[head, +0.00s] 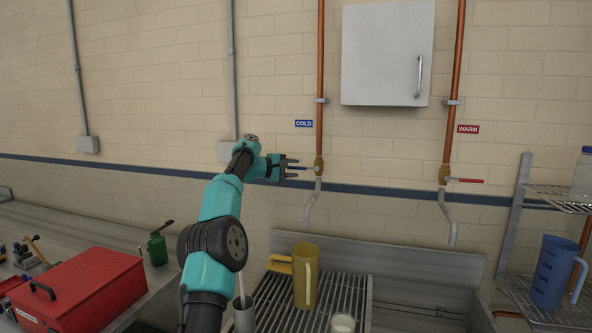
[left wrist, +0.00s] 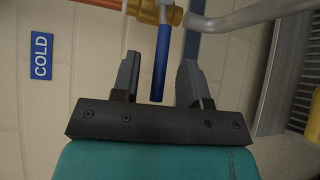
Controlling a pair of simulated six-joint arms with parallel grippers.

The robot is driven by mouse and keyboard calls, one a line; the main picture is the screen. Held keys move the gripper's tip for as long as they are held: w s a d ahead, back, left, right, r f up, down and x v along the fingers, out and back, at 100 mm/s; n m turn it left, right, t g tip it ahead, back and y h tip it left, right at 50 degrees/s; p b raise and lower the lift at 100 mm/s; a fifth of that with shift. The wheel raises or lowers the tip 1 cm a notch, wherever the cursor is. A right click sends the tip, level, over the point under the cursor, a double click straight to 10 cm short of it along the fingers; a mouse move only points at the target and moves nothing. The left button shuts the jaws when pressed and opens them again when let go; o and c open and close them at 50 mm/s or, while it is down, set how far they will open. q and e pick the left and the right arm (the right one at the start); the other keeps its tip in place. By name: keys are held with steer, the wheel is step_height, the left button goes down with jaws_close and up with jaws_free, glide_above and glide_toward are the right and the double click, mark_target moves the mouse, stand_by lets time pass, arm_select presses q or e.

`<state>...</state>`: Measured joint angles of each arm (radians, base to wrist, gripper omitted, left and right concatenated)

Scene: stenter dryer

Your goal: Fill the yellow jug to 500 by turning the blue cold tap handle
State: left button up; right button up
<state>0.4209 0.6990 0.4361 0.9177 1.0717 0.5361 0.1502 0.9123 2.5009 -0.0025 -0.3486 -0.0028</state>
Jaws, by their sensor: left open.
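The blue cold tap handle (head: 302,168) sticks out to the left from the brass valve (head: 319,165) on the cold copper pipe, below the COLD sign (head: 304,123). My left gripper (head: 291,168) is open at the handle. In the left wrist view the blue handle (left wrist: 160,62) lies between the two open fingers (left wrist: 160,80), with a gap on each side. The yellow jug (head: 306,275) stands upright on the slatted rack below the grey cold spout (head: 311,203). Its water level and scale cannot be seen. My right gripper is not in view.
The red warm handle (head: 467,180) is on the other pipe at the right. A white cup (head: 343,323) and a grey container (head: 244,318) are near the jug. A blue jug (head: 555,272) is on the right shelf. A red toolbox (head: 82,290) is at the left.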

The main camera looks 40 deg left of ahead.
arm_select(q)
steer(key=shift+x, duration=0.8)
steer(key=shift+c, duration=0.4)
jaws_close()
stand_by(0.6)
steer(key=shift+o, duration=0.4)
jaws_free()
